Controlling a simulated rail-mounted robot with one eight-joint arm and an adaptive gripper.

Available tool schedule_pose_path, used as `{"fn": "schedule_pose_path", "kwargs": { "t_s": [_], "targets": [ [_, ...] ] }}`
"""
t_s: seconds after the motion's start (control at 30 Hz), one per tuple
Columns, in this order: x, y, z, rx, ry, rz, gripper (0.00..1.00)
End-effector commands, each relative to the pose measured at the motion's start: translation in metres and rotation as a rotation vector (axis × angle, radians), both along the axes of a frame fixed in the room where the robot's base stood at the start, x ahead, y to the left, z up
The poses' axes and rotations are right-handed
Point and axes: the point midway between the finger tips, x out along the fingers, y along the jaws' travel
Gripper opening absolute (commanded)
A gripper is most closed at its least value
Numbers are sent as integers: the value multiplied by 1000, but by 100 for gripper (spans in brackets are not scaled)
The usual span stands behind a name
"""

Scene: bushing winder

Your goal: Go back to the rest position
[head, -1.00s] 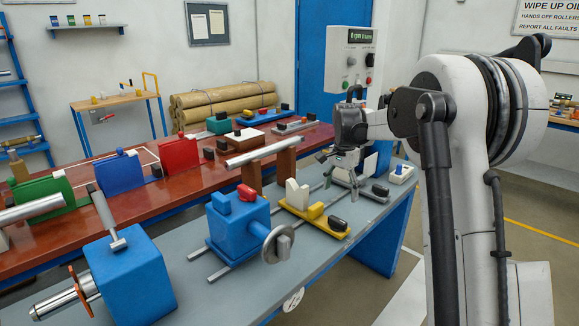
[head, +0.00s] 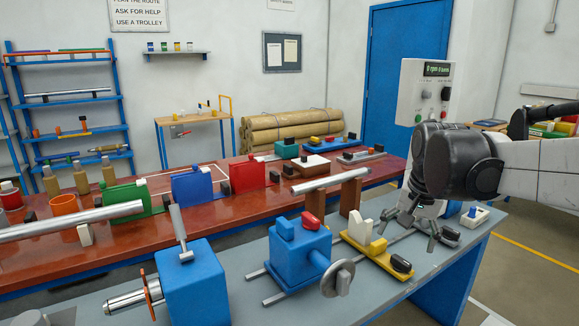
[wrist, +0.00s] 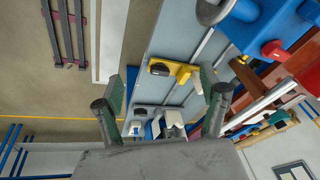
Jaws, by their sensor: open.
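My gripper (head: 416,221) hangs at the right of the head view, over the right end of the grey bench (head: 240,265). Its fingers point down and are spread, with nothing between them. In the wrist view the two fingers of my gripper (wrist: 162,100) stand wide apart. Behind them show the grey bench surface and the yellow slide block (wrist: 175,70) with its black knob. In the head view the yellow slide block (head: 380,262) sits just left of and below my gripper, apart from it.
The blue tailstock (head: 300,250) with its handwheel and a blue headstock (head: 195,285) stand on the bench. A control box (head: 424,90) rises behind my gripper. The red table (head: 60,240) carries several coloured holders. Floor shows right of the bench.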

Motion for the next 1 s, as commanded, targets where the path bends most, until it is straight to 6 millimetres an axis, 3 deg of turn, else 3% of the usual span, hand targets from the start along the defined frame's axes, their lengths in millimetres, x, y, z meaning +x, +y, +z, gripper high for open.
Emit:
{"fn": "schedule_pose_path", "kwargs": {
  "t_s": [0.03, 0.27, 0.6, 0.8, 1.0],
  "targets": [
    [-15, 5, 1, -9, -17, 28, 75],
    [-73, 24, -1, -54, -96, 158, 75],
    [-152, 45, -26, -134, -212, 344, 75],
    [-186, 54, -47, -178, -271, 433, 75],
    [-200, 57, -58, -201, -298, 474, 75]
  ]
}}
